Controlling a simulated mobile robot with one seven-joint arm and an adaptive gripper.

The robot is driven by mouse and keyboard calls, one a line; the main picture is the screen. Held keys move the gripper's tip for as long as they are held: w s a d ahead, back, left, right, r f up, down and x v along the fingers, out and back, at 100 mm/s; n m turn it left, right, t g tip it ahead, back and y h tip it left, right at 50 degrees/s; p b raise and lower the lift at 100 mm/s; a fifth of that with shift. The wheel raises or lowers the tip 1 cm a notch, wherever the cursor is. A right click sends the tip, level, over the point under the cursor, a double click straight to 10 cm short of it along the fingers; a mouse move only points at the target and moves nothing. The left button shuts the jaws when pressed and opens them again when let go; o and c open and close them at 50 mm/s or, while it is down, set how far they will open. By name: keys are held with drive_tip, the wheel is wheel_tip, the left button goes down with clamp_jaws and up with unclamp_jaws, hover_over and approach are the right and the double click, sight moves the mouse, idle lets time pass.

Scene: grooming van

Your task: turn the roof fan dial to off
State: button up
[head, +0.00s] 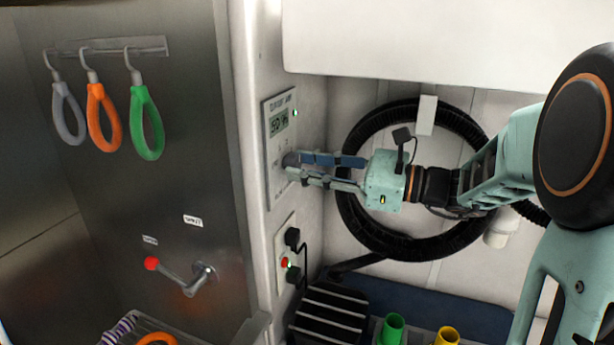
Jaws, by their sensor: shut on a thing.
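A pale control panel (270,190) with a small display (278,122) and a green light is fixed to the white wall, left of centre. A dark round dial (289,160) sticks out from its lower part. My gripper (298,166) reaches in from the right, and its two fingers are shut on the dial, one above and one below. The fingertips cover much of the dial, so its pointer and setting marks cannot be read. The panel's lettering is too small to read surely.
Below is a socket plate (286,262) with black plugs and a red button. A black hose coil (372,232) hangs behind my gripper. At left, grey, orange (104,118) and green loops hang above a red-tipped lever (180,276). Green and yellow cups stand below.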

drive_tip(key=n+b, duration=1.6)
drive_tip(key=b, duration=0.4)
drive_tip(key=shift+n, duration=0.4)
drive_tip(key=shift+r+b, duration=0.1)
drive_tip(key=shift+b, duration=0.25)
drive_tip(key=o, duration=1.1)
drive_tip(key=shift+o, duration=0.2)
drive_tip(key=shift+d, duration=0.1)
drive_tip(key=v, duration=1.2)
